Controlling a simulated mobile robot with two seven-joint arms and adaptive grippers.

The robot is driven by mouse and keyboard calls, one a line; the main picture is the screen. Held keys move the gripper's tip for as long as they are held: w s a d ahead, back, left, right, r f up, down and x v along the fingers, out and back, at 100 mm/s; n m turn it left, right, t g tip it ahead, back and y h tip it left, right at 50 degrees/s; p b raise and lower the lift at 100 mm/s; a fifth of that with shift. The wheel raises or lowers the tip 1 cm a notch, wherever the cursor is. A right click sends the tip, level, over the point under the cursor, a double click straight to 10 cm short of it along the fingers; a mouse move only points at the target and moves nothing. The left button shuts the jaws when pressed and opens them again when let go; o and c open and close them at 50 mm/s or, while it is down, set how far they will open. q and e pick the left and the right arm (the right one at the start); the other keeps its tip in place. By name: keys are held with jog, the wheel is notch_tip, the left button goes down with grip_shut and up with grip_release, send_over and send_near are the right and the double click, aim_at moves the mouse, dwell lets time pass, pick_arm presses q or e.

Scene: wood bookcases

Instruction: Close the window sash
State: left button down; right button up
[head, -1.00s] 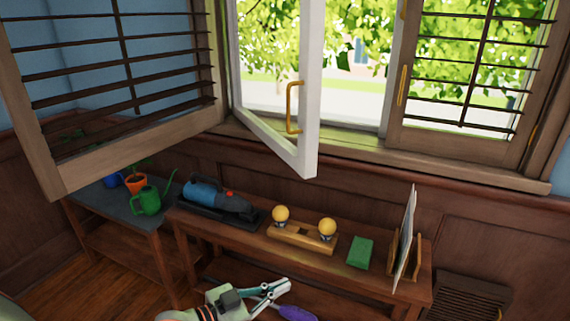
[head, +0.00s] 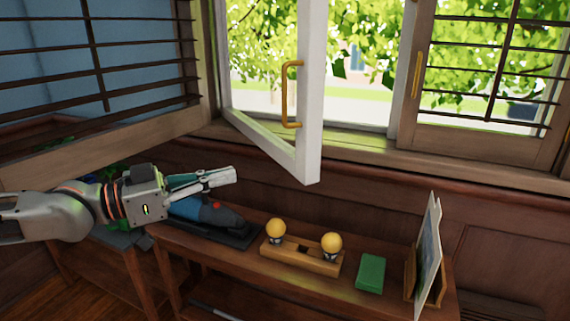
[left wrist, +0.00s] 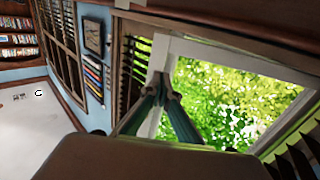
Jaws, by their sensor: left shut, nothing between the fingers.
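The white window sash (head: 309,95) stands swung open into the room in the head view, at an angle to its frame. A brass handle (head: 287,95) is on its face, left of the sash's near edge. My left gripper (head: 234,175) is shut and empty, lower left of the sash and apart from it, above the wooden side table. In the left wrist view the two fingers (left wrist: 160,82) meet in front of the bright window opening and white frame (left wrist: 200,48). My right gripper is not in view.
An open slatted shutter (head: 100,75) hangs at the left; another (head: 490,80) is at the right. The table (head: 205,262) below bears a blue vacuum (head: 205,212), a stand with yellow knobs (head: 300,258), a green block (head: 370,273) and an upright picture (head: 430,255).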

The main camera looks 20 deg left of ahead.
pick_arm(q)
jog(key=p, duration=0.3)
send_near(299, 158)
jog(key=x, duration=0.5)
jog(key=shift+w+d, duration=0.2)
jog(key=shift+d, duration=0.05)
jog(key=shift+w+d, duration=0.35)
jog(key=shift+w, duration=0.15)
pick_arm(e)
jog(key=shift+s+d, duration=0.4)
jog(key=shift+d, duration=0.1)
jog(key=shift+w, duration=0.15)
pick_arm(q)
jog(key=shift+d, duration=0.1)
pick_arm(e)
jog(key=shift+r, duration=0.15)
